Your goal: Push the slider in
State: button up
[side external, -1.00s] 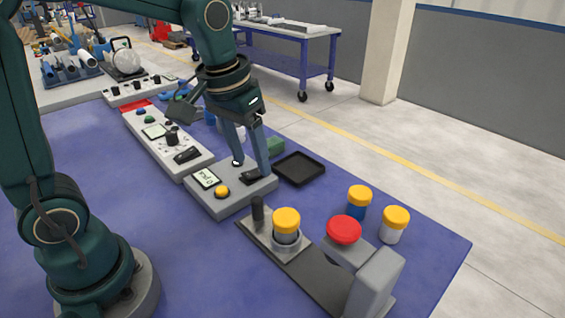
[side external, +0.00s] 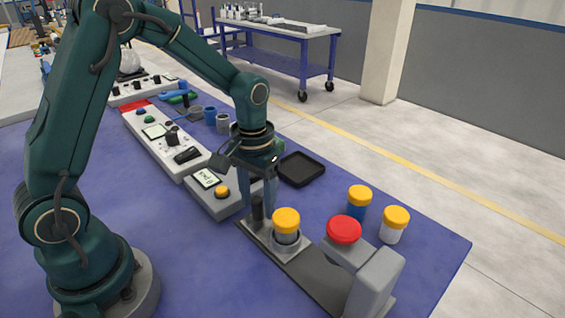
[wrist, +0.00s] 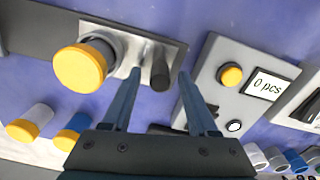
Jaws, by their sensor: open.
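The slider (side external: 261,236) is a light metal plate with an upright black handle (side external: 257,207), at the left end of a dark rail (side external: 310,275). A yellow-capped jar (side external: 286,223) stands upright in a round holder on it. At the rail's other end is a grey press (side external: 375,282) with a red round top (side external: 344,229). My gripper (side external: 258,214) is open and low at the handle. In the wrist view its fingertips (wrist: 161,73) lie either side of the black handle (wrist: 160,66), apparently with gaps. The jar (wrist: 80,68) is left of them.
A grey counter box (side external: 222,203) with an orange button stands just behind my gripper; its display (wrist: 265,84) reads "0 pcs". A blue jar (side external: 358,204) and a white jar (side external: 394,226) stand beyond the press. A black tray (side external: 301,168) lies at the table's far edge.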

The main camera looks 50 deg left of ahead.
jog(key=shift+c, duration=0.2)
grip_shut()
dwell(1.2)
